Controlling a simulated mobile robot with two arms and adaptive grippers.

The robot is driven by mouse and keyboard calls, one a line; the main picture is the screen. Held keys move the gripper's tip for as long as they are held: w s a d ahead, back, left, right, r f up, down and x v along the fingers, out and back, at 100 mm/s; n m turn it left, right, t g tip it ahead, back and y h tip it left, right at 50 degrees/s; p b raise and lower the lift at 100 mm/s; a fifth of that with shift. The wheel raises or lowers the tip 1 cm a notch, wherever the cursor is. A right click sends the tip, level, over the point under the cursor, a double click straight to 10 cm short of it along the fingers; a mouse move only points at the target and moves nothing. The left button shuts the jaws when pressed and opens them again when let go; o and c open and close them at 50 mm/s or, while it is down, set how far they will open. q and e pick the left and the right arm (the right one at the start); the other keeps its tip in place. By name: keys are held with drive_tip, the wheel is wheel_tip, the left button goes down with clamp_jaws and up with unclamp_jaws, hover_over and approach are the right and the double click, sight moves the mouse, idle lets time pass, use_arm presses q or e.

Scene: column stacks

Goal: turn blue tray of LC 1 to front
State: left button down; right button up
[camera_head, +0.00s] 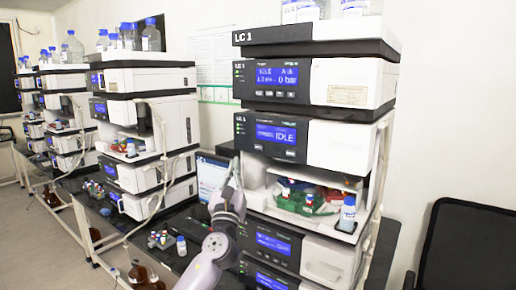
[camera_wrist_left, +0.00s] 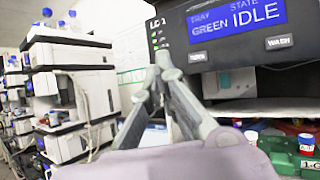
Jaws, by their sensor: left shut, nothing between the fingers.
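The LC 1 stack (camera_head: 350,85) stands at the right in the head view. Its open tray compartment has a green tray (camera_head: 330,207) at the front; in the left wrist view the green tray (camera_wrist_left: 283,150) is at the lower right. Something red lies beside it; I cannot make out a blue tray. The module display (camera_head: 275,134) reads IDLE; in the left wrist view the display (camera_wrist_left: 237,18) reads TRAY GREEN, STATE IDLE, above a WASH button (camera_wrist_left: 279,42). My left gripper (camera_head: 235,168) is shut and empty, left of the compartment, its fingers (camera_wrist_left: 160,75) pointing up.
A laptop (camera_head: 212,176) is behind my left arm. Small vials (camera_head: 160,239) stand on the dark bench. Another stack (camera_head: 145,120) is to the left, and a black chair (camera_head: 455,245) at the right.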

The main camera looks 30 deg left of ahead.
sight(259, 147)
use_arm(q)
drive_tip(key=shift+m+t+y, duration=0.3)
drive_tip(key=shift+y, duration=0.1)
drive_tip(key=r, duration=0.1)
drive_tip(key=s+r, duration=0.1)
drive_tip(key=r, duration=0.1)
drive_tip(key=shift+s+d+r, duration=0.15)
drive_tip(key=shift+s+r, duration=0.15)
drive_tip(key=shift+r, duration=0.05)
drive_tip(key=shift+w, duration=0.1)
drive_tip(key=shift+w+d+b, duration=0.2)
drive_tip(key=shift+w+b, duration=1.1)
drive_tip(key=shift+w, duration=0.9)
drive_tip(key=shift+w+d+b, duration=0.15)
drive_tip(key=shift+w+b, duration=1.15)
drive_tip(key=shift+w, duration=0.85)
drive_tip(key=shift+f, duration=0.1)
drive_tip(key=shift+w+b, duration=0.3)
drive_tip(key=shift+w, duration=0.1)
